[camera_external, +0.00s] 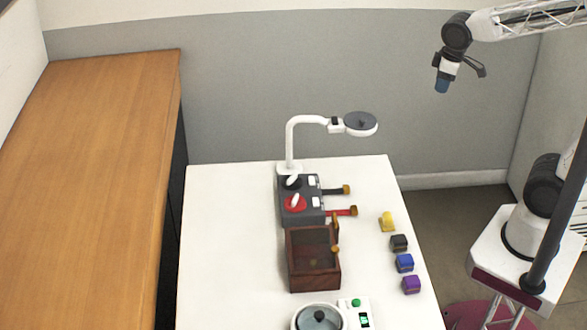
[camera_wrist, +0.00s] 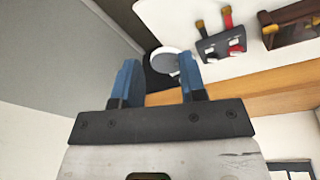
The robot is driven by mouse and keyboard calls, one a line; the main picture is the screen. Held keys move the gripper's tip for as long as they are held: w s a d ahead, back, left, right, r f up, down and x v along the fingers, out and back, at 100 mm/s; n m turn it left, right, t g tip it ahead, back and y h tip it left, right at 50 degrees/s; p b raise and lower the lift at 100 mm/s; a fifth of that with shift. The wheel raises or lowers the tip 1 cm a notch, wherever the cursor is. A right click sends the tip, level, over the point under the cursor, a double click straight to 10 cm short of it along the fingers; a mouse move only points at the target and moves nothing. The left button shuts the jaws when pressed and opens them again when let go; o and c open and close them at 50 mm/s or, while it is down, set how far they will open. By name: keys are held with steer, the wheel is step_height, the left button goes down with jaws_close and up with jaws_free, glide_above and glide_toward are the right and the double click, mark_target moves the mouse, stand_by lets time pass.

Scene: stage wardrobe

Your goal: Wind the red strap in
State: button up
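The red strap (camera_external: 338,212) sticks out of the right side of a dark grey box (camera_external: 316,211) on the white table and has a brass-coloured end. A red disc (camera_external: 294,203) with a white handle (camera_external: 296,199) sits on the box's top beside it. A dark strap (camera_external: 334,191) leaves the same box behind the red one, near a second white handle (camera_external: 292,181). In the wrist view the red strap (camera_wrist: 228,19) and box (camera_wrist: 219,46) show at the top right. My gripper (camera_external: 442,86) is high above and right of the table, its blue fingers apart and empty (camera_wrist: 158,72).
A white arm lamp (camera_external: 290,140) stands behind the box. A brown open-topped wooden box (camera_external: 315,280) stands in front. Small yellow (camera_external: 387,222), black (camera_external: 399,243), blue (camera_external: 404,262) and purple (camera_external: 411,284) items line the right edge. A white scale-like device (camera_external: 357,302) is at the front.

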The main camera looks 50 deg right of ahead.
steer(key=w+a+f+n, duration=0.3)
steer(key=w+a+n, duration=0.2)
steer(key=w+a, duration=0.35)
steer(key=n+g, duration=0.2)
steer(key=n, duration=1)
glide_above(295, 204)
steer(key=f, duration=1.3)
steer(key=d+f, duration=0.1)
steer(key=f, duration=0.6)
steer(key=shift+a+f+n, duration=0.3)
steer(key=shift+a+f, duration=0.1)
steer(key=shift+a, duration=0.05)
steer(key=shift+f, duration=0.2)
steer(key=shift+f, duration=3.7)
